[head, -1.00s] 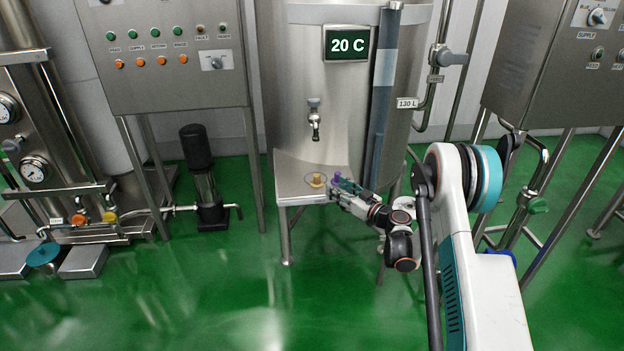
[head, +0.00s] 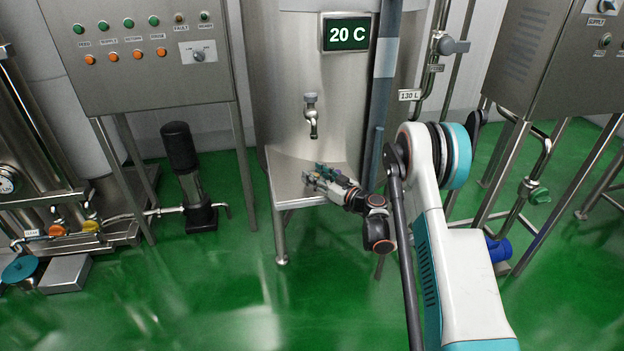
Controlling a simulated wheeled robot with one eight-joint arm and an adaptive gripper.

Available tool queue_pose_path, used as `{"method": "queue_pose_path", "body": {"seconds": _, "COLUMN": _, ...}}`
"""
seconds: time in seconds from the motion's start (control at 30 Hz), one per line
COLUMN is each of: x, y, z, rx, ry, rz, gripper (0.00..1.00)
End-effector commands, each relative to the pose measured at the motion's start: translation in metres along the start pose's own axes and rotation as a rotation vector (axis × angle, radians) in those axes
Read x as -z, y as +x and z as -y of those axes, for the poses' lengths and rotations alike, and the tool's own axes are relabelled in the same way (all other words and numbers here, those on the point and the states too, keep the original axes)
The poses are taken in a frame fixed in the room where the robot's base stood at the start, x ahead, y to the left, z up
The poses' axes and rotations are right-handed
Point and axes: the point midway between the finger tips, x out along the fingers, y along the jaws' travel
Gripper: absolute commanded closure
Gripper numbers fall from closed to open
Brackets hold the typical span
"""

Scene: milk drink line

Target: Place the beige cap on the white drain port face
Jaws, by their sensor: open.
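My gripper (head: 312,177) is open, low over the small steel shelf (head: 279,203) in front of the tank. It reaches in from the right, and its fingers cover the part of the shelf where the beige cap stood. The beige cap cannot be made out behind the fingers, and I cannot tell whether it is between them. A purple piece that stood beside the cap is also hidden or too small to tell. A metal tap (head: 311,117) sticks out of the tank above the shelf. I cannot make out a white drain port face.
The steel tank (head: 285,90) with its 20 C display (head: 346,33) stands behind the shelf. A control cabinet (head: 140,75) is at the left, another (head: 545,60) at the right. A black pump (head: 183,165) stands left of the shelf. The green floor in front is clear.

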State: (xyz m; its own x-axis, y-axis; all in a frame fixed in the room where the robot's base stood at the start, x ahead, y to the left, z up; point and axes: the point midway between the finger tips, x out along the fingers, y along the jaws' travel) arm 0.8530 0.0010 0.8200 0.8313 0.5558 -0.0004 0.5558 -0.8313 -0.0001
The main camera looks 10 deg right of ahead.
Motion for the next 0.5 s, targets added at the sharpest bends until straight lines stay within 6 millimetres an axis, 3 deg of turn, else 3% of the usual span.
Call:
{"method": "queue_pose_path", "body": {"seconds": 0.07, "x": 0.0009, "y": -0.0013, "z": 0.0001, "rx": 0.0, "ry": 0.0, "rz": -0.001, "gripper": 0.56}}
{"method": "queue_pose_path", "body": {"seconds": 0.27, "x": 0.0, "y": -0.0002, "z": 0.0002, "rx": 0.0, "ry": 0.0, "rz": 0.0, "gripper": 1.0}}
{"method": "queue_pose_path", "body": {"seconds": 0.5, "x": 0.0001, "y": -0.0003, "z": 0.0001, "rx": 0.0, "ry": 0.0, "rz": 0.0, "gripper": 1.0}}
